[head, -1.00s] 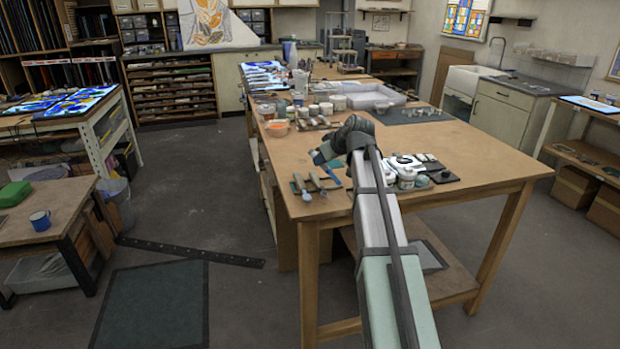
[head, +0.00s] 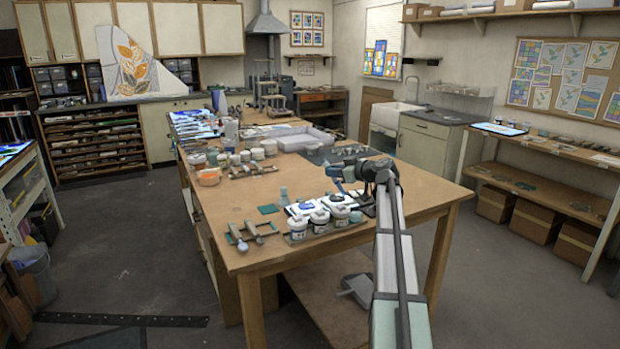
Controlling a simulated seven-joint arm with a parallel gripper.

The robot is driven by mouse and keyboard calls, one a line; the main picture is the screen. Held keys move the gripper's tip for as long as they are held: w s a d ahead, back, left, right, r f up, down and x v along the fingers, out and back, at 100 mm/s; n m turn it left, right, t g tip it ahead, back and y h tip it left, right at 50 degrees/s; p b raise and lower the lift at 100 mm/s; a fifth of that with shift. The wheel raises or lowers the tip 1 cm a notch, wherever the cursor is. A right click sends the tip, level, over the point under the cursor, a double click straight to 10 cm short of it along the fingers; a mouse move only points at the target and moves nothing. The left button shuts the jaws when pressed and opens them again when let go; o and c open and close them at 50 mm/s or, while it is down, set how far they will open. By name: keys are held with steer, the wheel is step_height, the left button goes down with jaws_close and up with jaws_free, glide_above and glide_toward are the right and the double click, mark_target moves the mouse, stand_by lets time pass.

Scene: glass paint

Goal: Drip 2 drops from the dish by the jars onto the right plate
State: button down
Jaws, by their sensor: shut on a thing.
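My gripper (head: 342,178) is above the right part of the plates. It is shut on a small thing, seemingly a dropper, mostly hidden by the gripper. A left plate (head: 298,209), pale with blue on it, lies behind the jars. The right plate (head: 340,199) lies beside it, just below my gripper and partly covered by the jars. Several white-lidded jars (head: 320,219) stand in a row on a dark tray. A small teal dish (head: 356,216) sits at the row's right end. Another dropper (head: 241,242) with a pale bulb lies on a rack at the left.
A pale blue-grey bottle-like thing (head: 283,194) stands left of the plates, near a teal square mat (head: 268,209). More pots (head: 257,154) and an orange bowl (head: 209,177) stand farther back.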

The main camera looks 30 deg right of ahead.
steer(key=shift+s+d+f, duration=0.5)
steer(key=shift+d+f, duration=0.25)
steer(key=shift+f, duration=0.55)
steer(key=shift+s+d+f, duration=0.45)
steer(key=shift+d+f, duration=0.3)
steer(key=shift+f, duration=0.5)
steer(key=shift+s+d+f, duration=0.5)
steer(key=shift+d+f, duration=0.25)
steer(key=shift+f, duration=0.55)
steer(key=shift+w+r, duration=0.1)
steer(key=shift+r, duration=0.05)
step_height(320, 180, up, 8)
steer(key=w+a, duration=0.1)
steer(key=w, duration=0.1)
steer(key=shift+a, duration=0.1)
